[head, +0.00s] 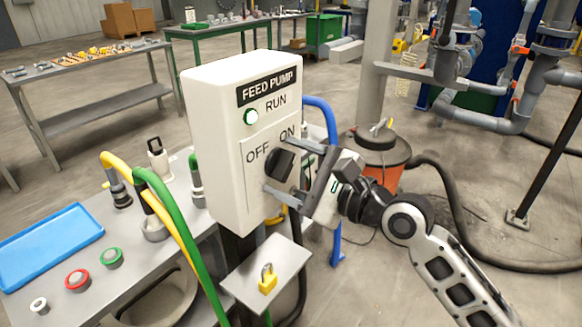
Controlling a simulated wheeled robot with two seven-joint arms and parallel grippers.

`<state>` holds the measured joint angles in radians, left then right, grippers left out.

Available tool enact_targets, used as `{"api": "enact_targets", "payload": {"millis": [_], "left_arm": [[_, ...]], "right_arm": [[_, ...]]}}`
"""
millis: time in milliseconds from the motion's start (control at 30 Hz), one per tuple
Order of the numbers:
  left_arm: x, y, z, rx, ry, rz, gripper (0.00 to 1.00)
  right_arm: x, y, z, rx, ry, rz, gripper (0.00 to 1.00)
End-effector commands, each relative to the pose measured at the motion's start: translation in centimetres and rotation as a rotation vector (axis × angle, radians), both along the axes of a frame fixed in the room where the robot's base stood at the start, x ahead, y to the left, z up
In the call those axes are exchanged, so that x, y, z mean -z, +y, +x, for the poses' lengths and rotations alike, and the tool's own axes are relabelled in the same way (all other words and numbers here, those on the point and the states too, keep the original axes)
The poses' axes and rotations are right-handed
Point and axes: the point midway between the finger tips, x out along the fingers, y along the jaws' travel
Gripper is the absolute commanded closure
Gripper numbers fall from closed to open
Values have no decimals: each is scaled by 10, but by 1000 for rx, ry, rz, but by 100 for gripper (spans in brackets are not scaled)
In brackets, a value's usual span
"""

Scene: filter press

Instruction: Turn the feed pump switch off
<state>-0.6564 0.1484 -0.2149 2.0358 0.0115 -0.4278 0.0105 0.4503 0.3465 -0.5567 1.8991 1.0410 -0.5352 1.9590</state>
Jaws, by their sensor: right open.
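The feed pump switch is a black rotary knob (281,163) on the front of a white box (215,120) labelled FEED PUMP. OFF is printed to the knob's upper left and ON above it. The knob's grip appears tilted toward ON, but its exact angle is hard to tell. I cannot tell whether the fingers touch the knob. My left gripper is not in view.
A grey bench (140,262) at the left carries a blue tray (48,243), coloured rings and yellow and green hoses. A small plate (240,285) with a yellow padlock (267,279) is below the box. An orange drum (388,174) stands behind my arm.

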Motion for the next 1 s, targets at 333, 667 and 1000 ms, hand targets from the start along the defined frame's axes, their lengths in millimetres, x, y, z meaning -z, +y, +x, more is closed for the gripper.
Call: {"api": "enact_targets", "payload": {"millis": [333, 667, 1000], "left_arm": [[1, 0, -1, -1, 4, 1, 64], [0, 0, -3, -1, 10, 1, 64], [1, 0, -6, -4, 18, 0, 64]], "right_arm": [[0, 0, 0, 0, -1, -1, 76], [-1, -1, 0, 1, -72, -51, 76], [-2, -1, 1, -1, -295, -215, 76]]}}
